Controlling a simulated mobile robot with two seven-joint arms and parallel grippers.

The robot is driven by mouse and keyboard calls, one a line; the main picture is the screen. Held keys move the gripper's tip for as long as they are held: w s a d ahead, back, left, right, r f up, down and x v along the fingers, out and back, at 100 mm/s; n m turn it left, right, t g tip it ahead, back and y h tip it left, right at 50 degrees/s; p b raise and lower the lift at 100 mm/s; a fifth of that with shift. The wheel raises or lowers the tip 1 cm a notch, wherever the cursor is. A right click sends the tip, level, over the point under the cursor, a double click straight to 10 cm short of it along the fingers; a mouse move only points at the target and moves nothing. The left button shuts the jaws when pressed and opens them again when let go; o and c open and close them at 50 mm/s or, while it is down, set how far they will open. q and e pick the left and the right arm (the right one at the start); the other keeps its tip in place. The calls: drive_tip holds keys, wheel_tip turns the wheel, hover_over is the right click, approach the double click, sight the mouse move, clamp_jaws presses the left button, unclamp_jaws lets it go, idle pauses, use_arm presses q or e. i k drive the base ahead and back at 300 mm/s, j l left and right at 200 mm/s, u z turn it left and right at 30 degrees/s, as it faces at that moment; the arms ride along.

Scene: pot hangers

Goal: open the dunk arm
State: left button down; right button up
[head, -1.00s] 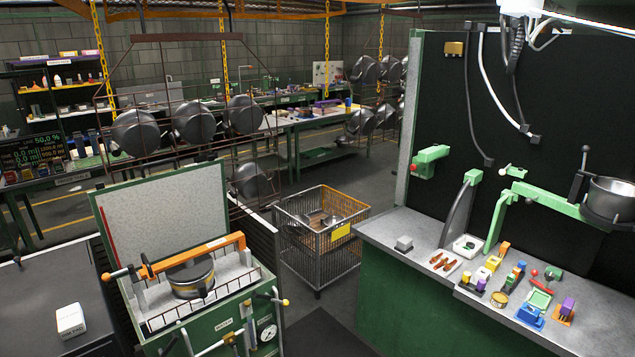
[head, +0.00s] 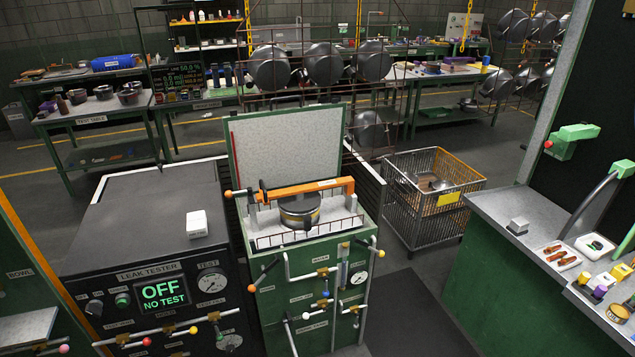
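The orange arm (head: 305,188), which I take to be the dunk arm, lies roughly level across the green tank (head: 310,272). Its left end has a small orange ball knob (head: 228,194). A dark round pot-like part with a yellowish band (head: 300,211) sits under the middle of the arm, inside a low wire rail. A pale speckled panel (head: 287,150) stands upright behind it. Whether the arm is latched cannot be told. Neither of my grippers shows in the head view.
The leak tester (head: 163,272) stands left of the tank, its display reading OFF, NO TEST; a white box (head: 197,224) lies on top. Levers with coloured knobs stick out from both fronts. A wire basket (head: 430,205) and a green workbench (head: 500,270) stand to the right.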

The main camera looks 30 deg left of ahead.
sight(304, 198)
drive_tip(key=u, duration=1.65)
drive_tip(key=i+l+u, duration=0.1)
drive_tip(key=i+u, duration=0.3)
drive_tip(key=i, duration=0.7)
